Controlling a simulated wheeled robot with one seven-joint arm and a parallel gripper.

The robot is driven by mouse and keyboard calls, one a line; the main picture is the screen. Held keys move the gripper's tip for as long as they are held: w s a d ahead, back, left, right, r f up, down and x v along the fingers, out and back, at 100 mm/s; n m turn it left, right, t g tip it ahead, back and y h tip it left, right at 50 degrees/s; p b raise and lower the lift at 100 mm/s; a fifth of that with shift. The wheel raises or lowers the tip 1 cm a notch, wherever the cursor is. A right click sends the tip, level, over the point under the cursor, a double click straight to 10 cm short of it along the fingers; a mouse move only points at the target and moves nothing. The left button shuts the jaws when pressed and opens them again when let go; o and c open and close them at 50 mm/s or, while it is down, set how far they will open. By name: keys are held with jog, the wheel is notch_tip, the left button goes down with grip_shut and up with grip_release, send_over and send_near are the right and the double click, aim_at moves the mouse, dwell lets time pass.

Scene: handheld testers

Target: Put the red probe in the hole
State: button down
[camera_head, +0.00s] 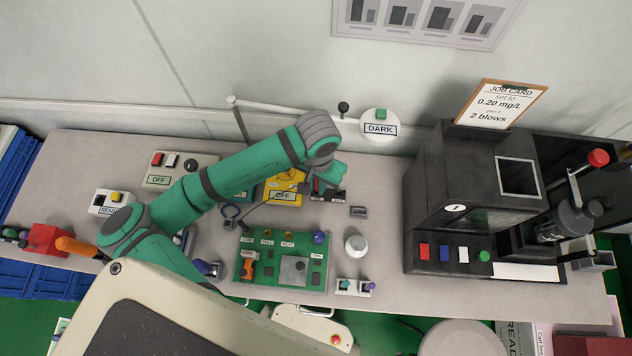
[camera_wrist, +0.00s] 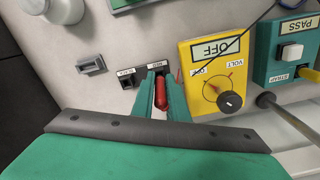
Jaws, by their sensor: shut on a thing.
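The red probe (camera_wrist: 161,93) stands between the two green fingers of my gripper (camera_wrist: 161,84) in the wrist view, and the fingers are shut on it. Its far end is at a small dark block with a white label (camera_wrist: 157,64); I cannot tell if it is inside an opening there. A second small black labelled block (camera_wrist: 127,79) is just left of it. In the head view my gripper (camera_head: 324,186) is low over these blocks, beside the yellow meter (camera_head: 284,192), which reads OFF. The probe is not clearly seen there.
The green board (camera_head: 265,288) with labelled posts lies in front, a dark cable running toward it. A white knob (camera_head: 356,245) and small grey block (camera_head: 358,212) stand to the right. The large black machine (camera_head: 425,190) is farther right. A teal tester (camera_wrist: 290,50) adjoins the meter.

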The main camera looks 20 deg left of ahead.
jog(key=shift+s+a+f, duration=0.1)
jog(key=c, duration=2)
grip_release()
jog(key=shift+o, duration=1.2)
jog(key=shift+d, duration=0.2)
notch_tip(320, 180, up, 12)
jog(key=shift+r, duration=0.1)
